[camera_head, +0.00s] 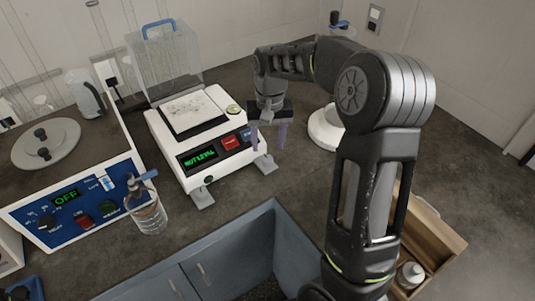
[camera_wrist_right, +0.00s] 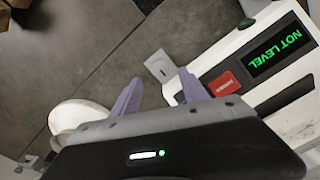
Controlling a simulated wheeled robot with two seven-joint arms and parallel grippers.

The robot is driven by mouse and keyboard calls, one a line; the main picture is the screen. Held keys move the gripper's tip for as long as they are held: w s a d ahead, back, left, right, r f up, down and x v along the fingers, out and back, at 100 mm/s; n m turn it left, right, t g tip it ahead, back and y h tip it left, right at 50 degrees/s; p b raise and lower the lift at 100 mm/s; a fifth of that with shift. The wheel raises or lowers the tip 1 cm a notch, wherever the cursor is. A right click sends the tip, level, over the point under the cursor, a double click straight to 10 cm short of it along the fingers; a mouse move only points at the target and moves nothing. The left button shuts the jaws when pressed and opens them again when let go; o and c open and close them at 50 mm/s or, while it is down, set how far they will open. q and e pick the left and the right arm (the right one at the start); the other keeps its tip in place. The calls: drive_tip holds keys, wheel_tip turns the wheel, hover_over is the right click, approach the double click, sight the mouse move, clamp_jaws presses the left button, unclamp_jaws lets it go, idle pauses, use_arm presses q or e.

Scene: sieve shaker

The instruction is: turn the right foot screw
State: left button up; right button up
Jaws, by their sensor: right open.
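The white balance (camera_head: 225,158) stands on the dark counter, and its display (camera_head: 199,158) reads NOT LEVEL in green. Its right foot (camera_head: 265,164) is a small grey plate at the front right corner; it also shows in the right wrist view (camera_wrist_right: 160,66). The left foot (camera_head: 202,198) sticks out at the front left. My right gripper (camera_head: 268,138) is open with purple fingers pointing down, beside the balance's right side. In the right wrist view, the right foot lies beyond the gap between the fingertips (camera_wrist_right: 160,88), with nothing held. My left gripper is out of view.
A blue-fronted device (camera_head: 80,205) with an OFF display and a clear bottle (camera_head: 147,212) stand left. A clear box (camera_head: 165,65) is behind the balance. A white round base (camera_head: 327,130) and a cardboard box (camera_head: 440,240) lie right. The counter ends at a blue-grey edge in front.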

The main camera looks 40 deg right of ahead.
sight(267, 158)
wheel_tip(267, 158, down, 6)
drive_tip(key=shift+r, duration=0.15)
drive_tip(key=shift+c, duration=0.5)
clamp_jaws()
